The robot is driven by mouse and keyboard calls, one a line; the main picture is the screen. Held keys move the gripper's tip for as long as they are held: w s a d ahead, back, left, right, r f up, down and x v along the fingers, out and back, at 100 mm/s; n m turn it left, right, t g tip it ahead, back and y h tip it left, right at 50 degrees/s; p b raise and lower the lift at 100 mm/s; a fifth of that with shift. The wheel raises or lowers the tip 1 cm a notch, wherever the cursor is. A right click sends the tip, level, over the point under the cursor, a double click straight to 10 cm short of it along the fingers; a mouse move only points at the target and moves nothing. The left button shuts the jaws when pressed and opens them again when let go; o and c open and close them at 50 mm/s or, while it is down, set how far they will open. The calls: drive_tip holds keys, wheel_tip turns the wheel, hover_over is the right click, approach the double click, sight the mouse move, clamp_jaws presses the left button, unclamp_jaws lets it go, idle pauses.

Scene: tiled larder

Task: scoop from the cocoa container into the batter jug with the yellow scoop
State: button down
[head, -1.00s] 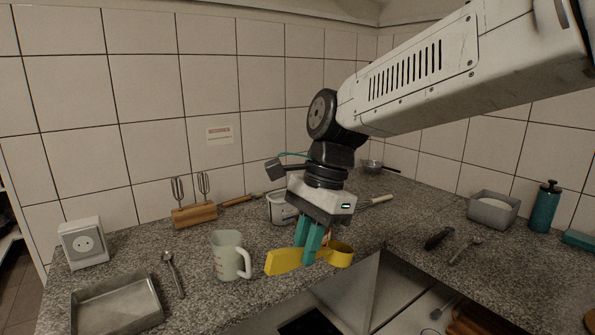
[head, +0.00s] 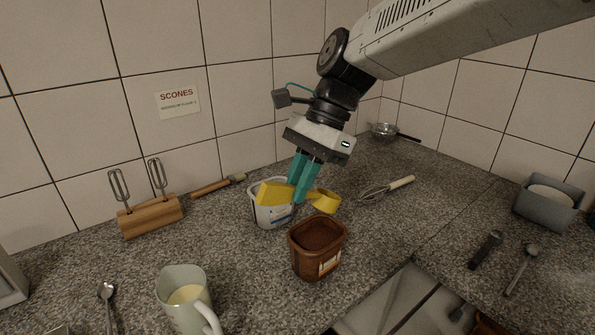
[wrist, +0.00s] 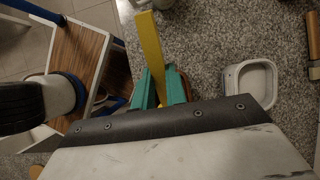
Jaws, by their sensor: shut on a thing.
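My gripper (head: 299,196) is shut on the handle of the yellow scoop (head: 326,201) and holds it in the air. The scoop's bowl is on the right, above and behind the cocoa container's far rim. The brown cocoa container (head: 331,262) stands upright on the counter, open, with dark powder inside. The batter jug (head: 176,312) stands at the front left with pale batter in it and its handle to the right. In the wrist view, the scoop's yellow handle (wrist: 151,45) sticks out between the teal fingers (wrist: 160,90); the bowl is hidden.
A white tub (head: 270,214) stands behind the scoop; it also shows in the wrist view (wrist: 230,81). A whisk (head: 385,190) lies to the right. A wooden block with beaters (head: 150,216) stands at the left.

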sight(313, 191)
drive_tip(key=shift+w+d+f+g+y, duration=0.2)
drive_tip(key=shift+d+f+g+y, duration=0.25)
drive_tip(key=shift+f, duration=0.3)
drive_tip(key=shift+w+d+f+g+y, duration=0.15)
drive_tip(key=shift+w+f+g+y, duration=0.1)
drive_tip(key=shift+f+y, duration=0.4)
drive_tip(key=shift+w+d+f+g+y, duration=0.2)
drive_tip(key=shift+d+f+g+y, duration=0.15)
drive_tip(key=shift+f, duration=0.5)
drive_tip(key=shift+a+f, duration=0.1)
drive_tip(key=shift+f, duration=2)
drive_tip(key=shift+r, duration=0.1)
drive_tip(key=shift+r, duration=2.2)
drive_tip(key=shift+s+a+r+t+h, duration=0.3)
drive_tip(key=shift+r+h, duration=0.2)
drive_tip(key=shift+r, duration=0.25)
drive_tip(key=shift+s+a+r+t+h, duration=0.2)
drive_tip(key=shift+a+r+t+h, duration=0.2)
drive_tip(key=shift+r, duration=0.3)
drive_tip(key=shift+s+a+r+t+h, duration=0.25)
drive_tip(key=shift+a+r+t+h, duration=0.1)
drive_tip(key=shift+r+h, duration=0.3)
drive_tip(key=shift+r, duration=0.1)
